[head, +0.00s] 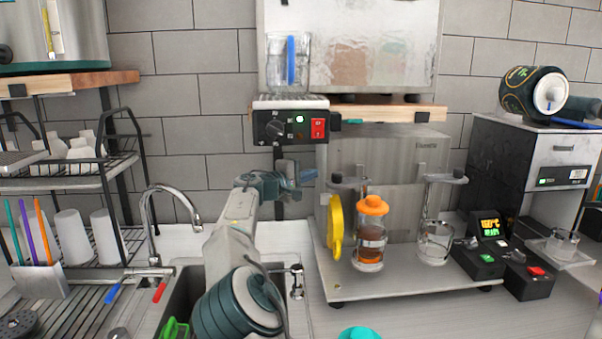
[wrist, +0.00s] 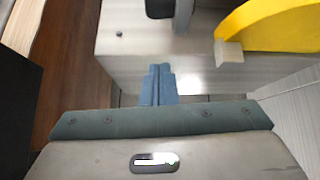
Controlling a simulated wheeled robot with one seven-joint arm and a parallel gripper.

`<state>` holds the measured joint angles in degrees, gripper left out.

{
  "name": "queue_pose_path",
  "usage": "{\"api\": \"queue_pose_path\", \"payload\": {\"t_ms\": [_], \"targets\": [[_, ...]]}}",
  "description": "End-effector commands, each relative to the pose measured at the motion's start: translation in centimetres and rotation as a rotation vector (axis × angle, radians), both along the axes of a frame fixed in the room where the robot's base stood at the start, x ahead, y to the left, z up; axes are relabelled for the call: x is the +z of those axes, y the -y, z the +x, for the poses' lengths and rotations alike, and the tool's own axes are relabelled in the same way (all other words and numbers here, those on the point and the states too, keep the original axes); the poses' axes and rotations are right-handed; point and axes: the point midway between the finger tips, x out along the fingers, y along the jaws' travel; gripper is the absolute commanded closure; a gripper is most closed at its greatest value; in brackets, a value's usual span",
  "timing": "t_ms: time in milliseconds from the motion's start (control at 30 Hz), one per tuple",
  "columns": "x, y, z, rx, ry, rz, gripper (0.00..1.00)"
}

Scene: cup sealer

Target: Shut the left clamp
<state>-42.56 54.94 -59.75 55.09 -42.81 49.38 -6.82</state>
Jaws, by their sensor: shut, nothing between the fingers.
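The metal machine (head: 395,150) stands behind the sink at centre right, with two fittings on uprights, a left one (head: 348,182) and a right one (head: 445,179). A yellow curved part (head: 335,228) stands at its left side; it also shows in the wrist view (wrist: 280,28), with a pale block at its edge. I cannot tell for certain which part is the left clamp, or whether it is open. My gripper (head: 310,174) is left of the left fitting. In the wrist view its blue fingers (wrist: 158,70) are together and empty, in front of a grey metal surface.
A jar with an orange lid (head: 371,240) and a clear glass (head: 435,242) stand on the machine's base plate (head: 400,282). A control box (head: 290,124) is above my gripper. The sink (head: 183,295) and a dish rack (head: 70,180) are at left.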

Motion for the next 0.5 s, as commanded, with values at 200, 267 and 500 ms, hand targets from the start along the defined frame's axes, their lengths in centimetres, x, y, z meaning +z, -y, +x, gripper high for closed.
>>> {"api": "queue_pose_path", "payload": {"t_ms": [200, 267, 500], "targets": [[0.1, 3.0, 2.1, 0.003, -0.001, 0.000, 1.00], [0.1, 3.0, 1.5, 0.003, -0.001, -0.002, 1.00], [0.3, 3.7, -0.4, 0.003, -0.001, 0.000, 1.00]]}}
